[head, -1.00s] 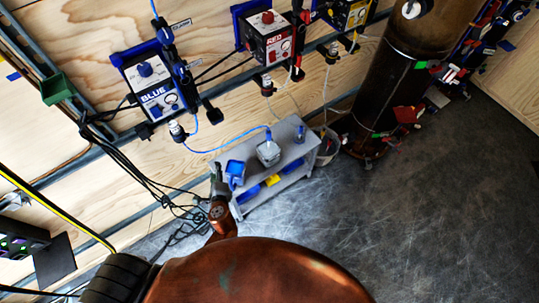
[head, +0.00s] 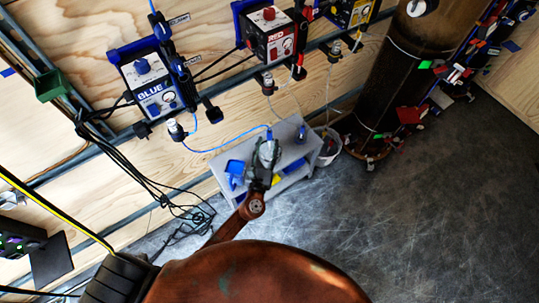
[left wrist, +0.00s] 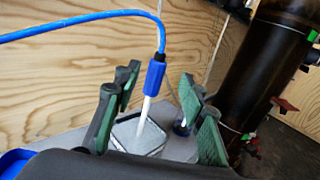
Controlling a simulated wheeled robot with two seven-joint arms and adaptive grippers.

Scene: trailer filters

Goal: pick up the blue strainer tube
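The blue strainer tube stands in a clear square container (left wrist: 150,135) in the left wrist view. It has a blue sleeve (left wrist: 154,76) with a white lower stem (left wrist: 146,108), and a blue hose (left wrist: 70,27) runs from its top to the left. In the head view the blue hose (head: 228,142) reaches the grey bench from the wall. My left gripper (head: 266,156) is over the bench and hides most of the container there. In the left wrist view my left gripper (left wrist: 160,105) is open, with green-padded fingers apart on either side of the tube. My right gripper is not in view.
The BLUE (head: 150,86) and RED (head: 270,32) boxes hang on the wooden wall. A dark cylinder (head: 405,75) stands right; open floor lies below it.

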